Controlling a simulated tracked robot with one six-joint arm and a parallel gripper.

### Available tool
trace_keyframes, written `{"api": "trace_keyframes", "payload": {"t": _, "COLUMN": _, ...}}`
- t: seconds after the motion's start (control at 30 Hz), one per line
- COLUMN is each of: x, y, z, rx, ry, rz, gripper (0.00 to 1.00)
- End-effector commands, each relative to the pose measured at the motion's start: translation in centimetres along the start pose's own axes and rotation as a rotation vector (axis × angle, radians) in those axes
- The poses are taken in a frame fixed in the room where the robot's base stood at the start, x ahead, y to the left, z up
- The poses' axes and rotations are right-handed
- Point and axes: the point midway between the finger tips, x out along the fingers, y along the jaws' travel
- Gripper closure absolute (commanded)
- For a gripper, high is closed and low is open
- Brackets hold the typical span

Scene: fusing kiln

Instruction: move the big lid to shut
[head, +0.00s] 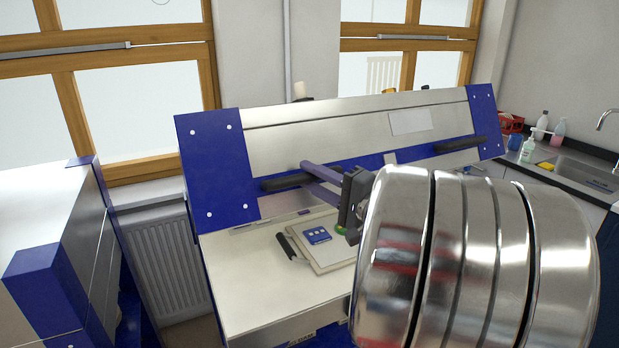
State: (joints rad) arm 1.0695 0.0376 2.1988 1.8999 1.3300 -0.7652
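The big lid (345,125) is a long silver panel with blue corner plates, standing tilted open above the kiln's pale bed (250,265). Its front carries two black bar handles, a left one (280,183) and a right one (458,144). My gripper (308,178) is at the inner end of the left handle, its two purple fingers apart, one above and one below the bar. I cannot tell whether they press on it. My large metal arm links hide the right part of the bed and the lid's lower right.
A pale board (325,255) with a blue item (317,235) and a black handle lies on the bed below the lid. A second blue-and-silver unit (50,250) stands at left. A sink (590,175) with bottles is at right.

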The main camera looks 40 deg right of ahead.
Motion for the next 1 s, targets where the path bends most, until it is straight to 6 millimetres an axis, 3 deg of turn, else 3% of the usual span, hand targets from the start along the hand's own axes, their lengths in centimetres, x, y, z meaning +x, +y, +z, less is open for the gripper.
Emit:
{"api": "trace_keyframes", "payload": {"t": 0.37, "x": 0.53, "y": 0.03, "z": 0.01, "rx": 0.000, "ry": 0.001, "rz": 0.001, "gripper": 0.72}}
{"api": "trace_keyframes", "payload": {"t": 0.77, "x": 0.49, "y": 0.08, "z": 0.00, "rx": 0.001, "ry": 0.001, "rz": 0.002, "gripper": 1.00}}
{"api": "trace_keyframes", "payload": {"t": 1.0, "x": 0.49, "y": 0.12, "z": 0.00, "rx": 0.002, "ry": 0.001, "rz": 0.003, "gripper": 1.00}}
